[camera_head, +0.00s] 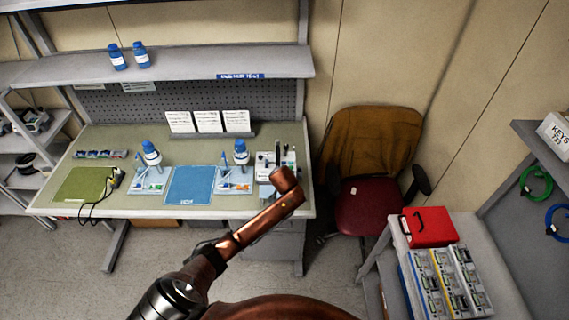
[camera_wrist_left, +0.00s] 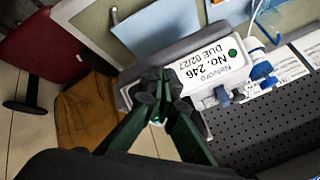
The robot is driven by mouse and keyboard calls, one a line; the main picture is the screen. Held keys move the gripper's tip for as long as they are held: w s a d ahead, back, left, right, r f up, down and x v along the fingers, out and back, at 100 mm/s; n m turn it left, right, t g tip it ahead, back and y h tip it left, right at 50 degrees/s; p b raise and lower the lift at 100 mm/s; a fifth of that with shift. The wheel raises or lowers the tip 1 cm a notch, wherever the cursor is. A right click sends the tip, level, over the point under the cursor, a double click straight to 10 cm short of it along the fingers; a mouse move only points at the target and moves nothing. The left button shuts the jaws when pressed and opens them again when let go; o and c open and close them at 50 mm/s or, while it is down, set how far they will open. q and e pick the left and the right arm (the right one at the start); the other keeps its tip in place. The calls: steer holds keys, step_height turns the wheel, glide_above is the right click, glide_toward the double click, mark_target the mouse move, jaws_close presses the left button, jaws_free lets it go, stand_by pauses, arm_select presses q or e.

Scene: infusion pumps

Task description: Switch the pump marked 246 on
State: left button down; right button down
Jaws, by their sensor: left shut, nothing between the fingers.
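A pale pump (camera_head: 265,173) stands at the right end of the bench, partly covered by my left arm. In the left wrist view, the pump (camera_wrist_left: 206,77) is close and appears tilted; its label reads No. 246 and DUE 02/27, with a green dot. My left gripper (camera_wrist_left: 160,88) is shut and empty, its fingertips at the pump's near side in that view; I cannot tell if they touch it. The pump's switch cannot be made out. My right gripper is not in view.
Blue mat (camera_head: 188,188), green mat (camera_head: 85,186) and blue-capped bottles (camera_head: 151,155) are on the bench, with cards (camera_head: 208,121) behind. A chair (camera_head: 370,195) stands to the right. A cart (camera_head: 500,262) holds a red case (camera_head: 430,227) and several devices (camera_head: 447,285).

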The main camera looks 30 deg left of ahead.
arm_select(q)
steer(key=w+a+r, duration=0.1)
steer(key=w+r, duration=0.2)
steer(key=r, duration=0.4)
steer(key=w+r+y+p, duration=0.1)
steer(key=w+r, duration=0.1)
steer(key=r, duration=0.5)
steer(key=shift+w+a+n+t, duration=0.3)
steer(key=shift+w+a+t, duration=0.1)
step_height(320, 180, down, 8)
steer(key=shift+r, duration=0.2)
steer(key=shift+f+b, duration=0.45)
steer(key=shift+f, duration=0.15)
steer(key=shift+s+f, duration=0.1)
steer(key=shift+f, duration=0.25)
